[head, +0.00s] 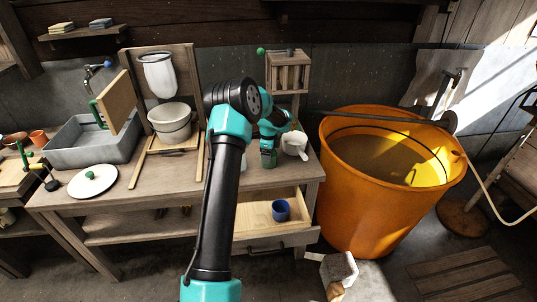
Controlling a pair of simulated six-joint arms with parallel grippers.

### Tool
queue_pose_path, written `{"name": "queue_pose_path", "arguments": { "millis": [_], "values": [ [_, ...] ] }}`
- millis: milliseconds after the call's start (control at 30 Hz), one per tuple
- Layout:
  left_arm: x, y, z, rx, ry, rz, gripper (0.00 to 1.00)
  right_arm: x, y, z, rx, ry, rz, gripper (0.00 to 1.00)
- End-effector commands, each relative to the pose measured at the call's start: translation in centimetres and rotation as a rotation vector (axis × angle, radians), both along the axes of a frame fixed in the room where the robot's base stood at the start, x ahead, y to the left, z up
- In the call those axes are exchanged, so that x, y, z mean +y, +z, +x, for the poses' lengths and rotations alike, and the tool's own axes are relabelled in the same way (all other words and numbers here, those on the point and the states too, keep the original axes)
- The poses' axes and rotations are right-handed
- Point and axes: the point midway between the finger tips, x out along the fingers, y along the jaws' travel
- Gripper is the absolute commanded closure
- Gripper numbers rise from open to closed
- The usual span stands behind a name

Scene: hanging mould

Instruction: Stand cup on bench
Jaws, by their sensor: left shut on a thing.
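A white cup (294,145) shows at the right end of the wooden bench (185,178), tilted, with its handle toward the lower right. My left gripper (286,131) is at the cup's upper side and is shut on it. The arm hides part of the grip, and I cannot tell whether the cup touches the bench top. A blue cup (281,210) stands in the open drawer (256,215) below. My right gripper is not in view.
A large orange tub (365,200) is right of the bench. A white pot (170,121), a grey sink (72,150) and a round white lid (93,181) are on the left.

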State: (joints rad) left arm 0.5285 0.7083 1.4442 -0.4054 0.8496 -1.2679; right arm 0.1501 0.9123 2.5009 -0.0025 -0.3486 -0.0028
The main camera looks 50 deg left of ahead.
Motion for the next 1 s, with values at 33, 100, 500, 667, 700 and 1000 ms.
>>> {"name": "queue_pose_path", "arguments": {
  "millis": [33, 100, 500, 667, 700, 1000],
  "values": [
    [0.03, -0.07, 0.01, -0.001, 0.0, 0.001, 0.53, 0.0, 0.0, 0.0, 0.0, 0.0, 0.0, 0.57],
    [0.03, -0.05, 0.01, -0.002, 0.001, 0.001, 0.53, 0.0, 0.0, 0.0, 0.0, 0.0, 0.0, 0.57],
    [0.02, -0.37, -0.01, 0.0, 0.001, 0.0, 0.16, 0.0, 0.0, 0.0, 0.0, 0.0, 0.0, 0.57],
    [0.02, -0.36, -0.01, 0.0, 0.001, 0.0, 0.01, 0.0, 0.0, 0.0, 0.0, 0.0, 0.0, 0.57],
    [0.01, -0.36, -0.01, 0.0, 0.001, 0.0, 0.0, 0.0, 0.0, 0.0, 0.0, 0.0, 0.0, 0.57],
    [0.02, -0.06, 0.01, -0.001, 0.001, 0.001, 0.0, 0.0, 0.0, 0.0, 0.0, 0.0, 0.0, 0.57]
  ]
}}
